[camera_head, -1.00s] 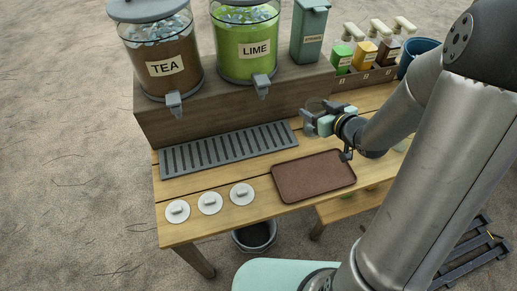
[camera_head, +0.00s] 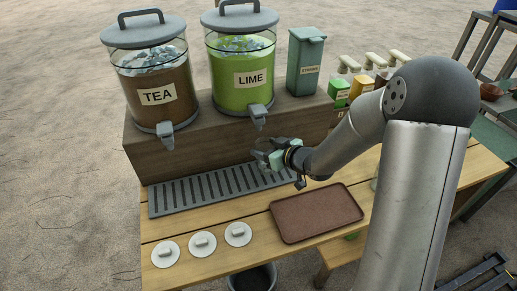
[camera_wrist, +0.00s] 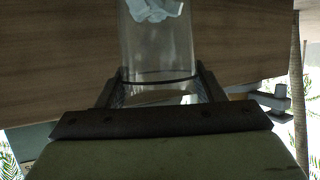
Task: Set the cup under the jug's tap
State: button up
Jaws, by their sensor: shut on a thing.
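My gripper (camera_head: 264,158) is shut on a clear cup (camera_wrist: 158,50), which shows between the two fingers in the wrist view with pale ice-like pieces in it. In the head view the cup is faint and hard to make out. My gripper is over the right end of the slotted grey drip tray (camera_head: 190,193), below and slightly right of the tap (camera_head: 258,115) of the green LIME jug (camera_head: 243,85). The brown TEA jug (camera_head: 155,92) stands to its left with its own grey tap (camera_head: 166,135). Both jugs stand on a wooden riser (camera_head: 205,140).
A brown tray (camera_head: 315,212) lies on the table in front of my gripper. Several white lids (camera_head: 202,244) lie at the front left. A green canister (camera_head: 305,60) stands right of the LIME jug, with small boxes (camera_head: 361,88) beyond it.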

aim_at(260, 142)
jog(key=w+a, duration=0.2)
jog(key=shift+w+a, duration=0.25)
jog(key=shift+w, duration=0.1)
jog(key=shift+w+a+f, duration=0.15)
jog(key=shift+f, duration=1.6)
jog(key=shift+f, duration=0.1)
jog(key=shift+f, duration=0.2)
jog(key=o, duration=1.4)
jog(key=shift+r, duration=0.1)
jog(key=shift+r, duration=0.1)
